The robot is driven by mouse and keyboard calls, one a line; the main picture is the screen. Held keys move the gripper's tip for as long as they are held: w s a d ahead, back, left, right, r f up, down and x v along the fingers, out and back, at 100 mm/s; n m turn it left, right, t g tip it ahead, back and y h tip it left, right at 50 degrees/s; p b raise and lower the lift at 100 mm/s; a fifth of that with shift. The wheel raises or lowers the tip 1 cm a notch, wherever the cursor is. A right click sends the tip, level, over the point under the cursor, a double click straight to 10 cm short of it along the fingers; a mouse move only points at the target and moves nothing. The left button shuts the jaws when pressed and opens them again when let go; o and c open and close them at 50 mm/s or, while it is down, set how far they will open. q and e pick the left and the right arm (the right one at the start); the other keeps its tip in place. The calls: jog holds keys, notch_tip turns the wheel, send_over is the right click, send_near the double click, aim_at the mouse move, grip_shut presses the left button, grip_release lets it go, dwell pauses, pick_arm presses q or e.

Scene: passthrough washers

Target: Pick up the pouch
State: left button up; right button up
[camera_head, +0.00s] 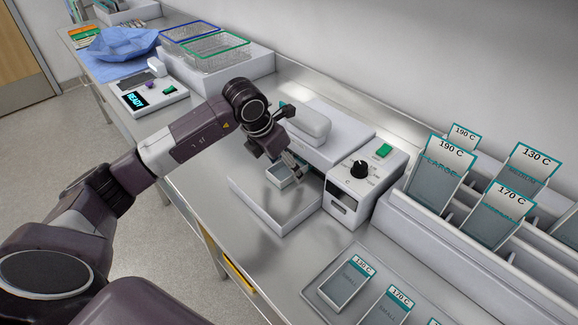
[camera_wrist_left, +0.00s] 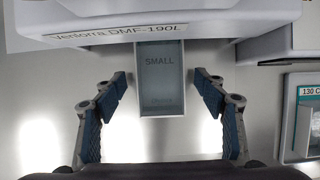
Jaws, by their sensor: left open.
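A small grey pouch with a pale border, marked SMALL, juts from under the front of a white machine in the left wrist view (camera_wrist_left: 162,75). In the head view a part of the pouch (camera_head: 279,177) shows below my left gripper (camera_head: 290,172), which hides some of it. In the left wrist view my left gripper (camera_wrist_left: 160,95) is open, with one blue-padded finger on each side of the pouch and a gap on both sides. The pouch's far end is hidden by the machine. My right gripper is not in view.
The white sealing machine (camera_head: 345,140) has a dial and a green switch. A rack (camera_head: 460,250) of larger pouches stands to its right. A tray (camera_head: 322,292) of labelled pouches lies at the front. Wire baskets (camera_head: 215,50) and blue cloth (camera_head: 120,45) sit further back.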

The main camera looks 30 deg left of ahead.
pick_arm(q)
jog(key=shift+f, duration=0.2)
jog(key=shift+f+b, duration=0.25)
jog(key=shift+b, duration=0.15)
dwell(0.4)
jog(key=c, duration=0.9)
